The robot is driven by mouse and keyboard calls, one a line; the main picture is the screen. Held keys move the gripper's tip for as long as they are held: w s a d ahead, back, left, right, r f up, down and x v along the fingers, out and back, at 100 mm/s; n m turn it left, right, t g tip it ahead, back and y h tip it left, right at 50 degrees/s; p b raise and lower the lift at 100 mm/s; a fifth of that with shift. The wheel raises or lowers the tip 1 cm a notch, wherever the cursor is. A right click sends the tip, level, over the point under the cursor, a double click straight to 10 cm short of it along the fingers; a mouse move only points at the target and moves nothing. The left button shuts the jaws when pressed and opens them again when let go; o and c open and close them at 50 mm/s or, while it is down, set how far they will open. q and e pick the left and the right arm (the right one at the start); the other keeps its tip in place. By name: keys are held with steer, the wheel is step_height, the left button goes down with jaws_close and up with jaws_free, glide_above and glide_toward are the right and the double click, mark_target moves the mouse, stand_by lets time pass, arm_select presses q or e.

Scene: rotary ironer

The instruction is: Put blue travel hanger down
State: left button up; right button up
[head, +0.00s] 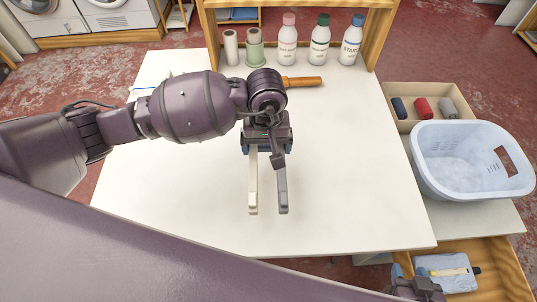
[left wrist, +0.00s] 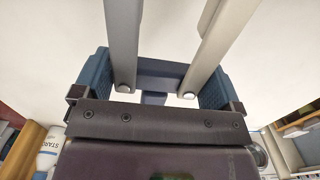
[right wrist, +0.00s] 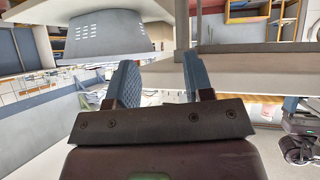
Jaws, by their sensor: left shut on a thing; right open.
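The travel hanger (head: 253,190) has a blue middle piece and two long arms, one white and one grey. In the head view it is over the white table (head: 340,160), its arms pointing toward the near edge. My left gripper (head: 267,149) is shut on it from above. In the left wrist view the blue middle piece (left wrist: 160,72) shows between the fingers, with both arms running away over the white surface. I cannot tell whether the hanger touches the table. My right gripper (right wrist: 157,85) is open and empty; in the head view only part of it shows (head: 418,287) at the lower right.
Several bottles (head: 319,42) and rolls (head: 255,48) stand at the table's back. An orange-handled tool (head: 302,82) lies behind my left gripper. At the right are a tray (head: 404,92) of small rolls, a laundry basket (head: 470,170) and an open drawer (head: 498,277). The table's near half is clear.

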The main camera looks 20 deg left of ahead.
mark_target(266, 165)
arm_select(q)
step_height(266, 165, down, 6)
steer(key=shift+s+r+b, duration=0.1)
steer(key=shift+r+b, duration=0.1)
steer(key=shift+b, duration=1)
steer(key=shift+f, duration=0.2)
steer(key=shift+r, duration=0.2)
steer(key=shift+f, duration=0.2)
steer(key=o, duration=0.7)
arm_select(e)
steer(key=shift+w+f, duration=0.3)
steer(key=shift+f, duration=0.3)
steer(key=shift+w+f, duration=0.25)
steer(key=shift+f, duration=0.35)
steer(key=shift+s, duration=0.1)
